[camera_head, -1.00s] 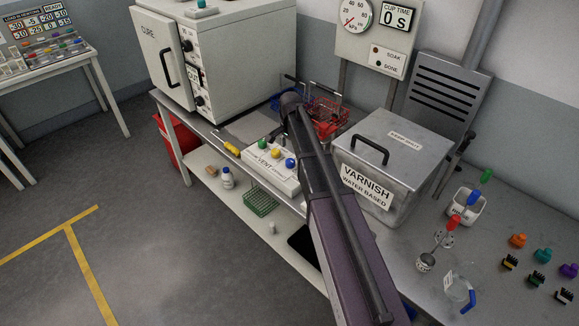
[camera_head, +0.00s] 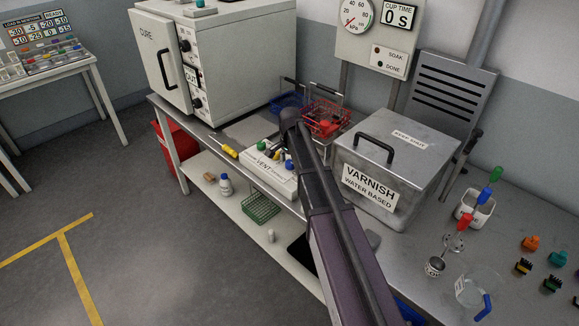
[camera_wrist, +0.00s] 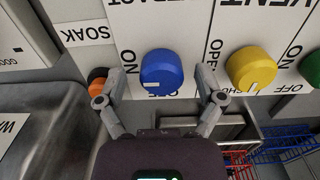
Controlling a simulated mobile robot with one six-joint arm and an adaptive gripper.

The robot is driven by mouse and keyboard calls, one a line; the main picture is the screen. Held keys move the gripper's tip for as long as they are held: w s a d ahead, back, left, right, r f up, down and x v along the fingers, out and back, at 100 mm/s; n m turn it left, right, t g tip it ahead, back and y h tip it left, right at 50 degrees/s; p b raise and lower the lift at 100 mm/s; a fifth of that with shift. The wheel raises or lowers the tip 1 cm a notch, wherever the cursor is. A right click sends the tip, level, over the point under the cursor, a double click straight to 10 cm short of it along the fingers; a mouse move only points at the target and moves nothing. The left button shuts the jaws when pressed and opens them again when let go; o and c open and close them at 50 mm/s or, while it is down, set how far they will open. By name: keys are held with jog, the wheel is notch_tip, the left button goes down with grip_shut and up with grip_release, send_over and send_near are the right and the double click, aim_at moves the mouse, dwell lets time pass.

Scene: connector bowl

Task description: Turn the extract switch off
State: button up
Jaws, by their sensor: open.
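The blue knob (camera_wrist: 161,73) sits on a white panel beside the upside-down word EXTRACT in the wrist view. My gripper (camera_wrist: 159,78) is open, one finger on each side of the blue knob, with visible gaps. In the head view, the white control box (camera_head: 258,168) stands on the bench, and my arm and gripper partly hide its knobs.
A yellow knob (camera_wrist: 251,69) is close beside my right finger, with a green knob (camera_wrist: 312,68) beyond it. An orange knob (camera_wrist: 97,80) shows behind my left finger. The steel varnish box (camera_head: 398,150) and a red wire basket (camera_head: 325,119) stand near the arm.

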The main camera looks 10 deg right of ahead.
dwell(0.3)
jog(key=shift+f, duration=0.1)
jog(key=c, duration=1.1)
jog(key=shift+a, duration=0.15)
jog(key=shift+c, duration=0.2)
